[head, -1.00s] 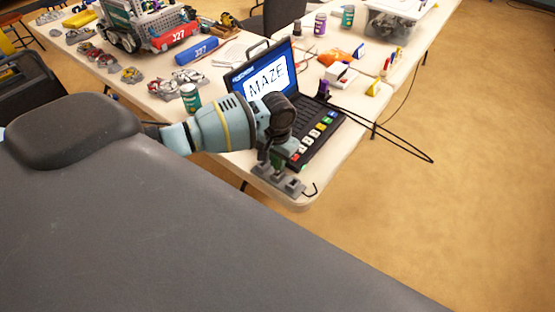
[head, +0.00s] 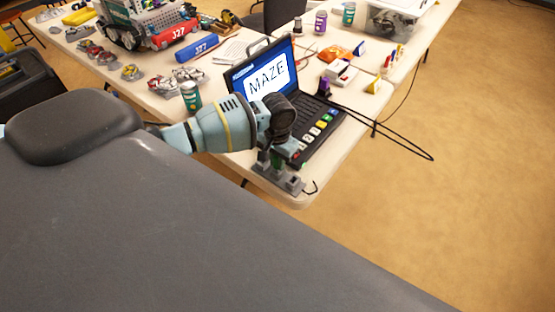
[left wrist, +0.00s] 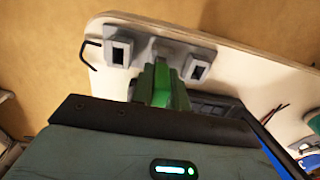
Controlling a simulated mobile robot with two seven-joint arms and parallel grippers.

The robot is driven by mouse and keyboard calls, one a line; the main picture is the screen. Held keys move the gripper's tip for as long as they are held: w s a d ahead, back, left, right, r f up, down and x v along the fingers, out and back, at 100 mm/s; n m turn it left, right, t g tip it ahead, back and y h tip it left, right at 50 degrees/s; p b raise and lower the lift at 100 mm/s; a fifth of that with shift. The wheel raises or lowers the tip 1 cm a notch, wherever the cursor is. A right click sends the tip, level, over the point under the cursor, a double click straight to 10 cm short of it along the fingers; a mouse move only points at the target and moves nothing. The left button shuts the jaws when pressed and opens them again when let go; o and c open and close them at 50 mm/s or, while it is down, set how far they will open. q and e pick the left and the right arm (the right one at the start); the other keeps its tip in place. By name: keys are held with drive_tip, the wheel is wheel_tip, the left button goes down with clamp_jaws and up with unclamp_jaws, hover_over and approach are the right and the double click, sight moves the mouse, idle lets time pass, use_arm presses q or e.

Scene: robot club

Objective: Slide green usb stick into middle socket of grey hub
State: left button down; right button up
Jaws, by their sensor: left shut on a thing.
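The grey hub (head: 292,186) lies at the near corner of the white table. In the left wrist view the hub (left wrist: 178,50) shows two outer sockets with dark openings, one at each side. My left gripper (head: 268,157) is over the hub, shut on the green usb stick (left wrist: 160,88). The stick points at the middle of the hub and covers most of the middle socket there. I cannot tell whether its tip is inside the socket. In the head view the gripper hides much of the stick. My right gripper is not in view.
An open black laptop (head: 264,76) showing MAZE stands just behind the gripper, with its keys close beside the hub. A dark green can (head: 191,96) stands left of the laptop. A thin black cable loops past the table's right edge. The floor at right is clear.

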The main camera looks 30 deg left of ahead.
use_arm(q)
drive_tip(key=shift+f, duration=0.6)
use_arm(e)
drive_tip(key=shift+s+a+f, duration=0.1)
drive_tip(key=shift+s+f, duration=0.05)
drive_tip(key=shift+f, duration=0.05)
use_arm(q)
drive_tip(key=c, duration=0.9)
unclamp_jaws()
drive_tip(key=shift+w+r+p, duration=0.1)
drive_tip(key=shift+r+p, duration=0.45)
drive_tip(key=shift+r, duration=2.95)
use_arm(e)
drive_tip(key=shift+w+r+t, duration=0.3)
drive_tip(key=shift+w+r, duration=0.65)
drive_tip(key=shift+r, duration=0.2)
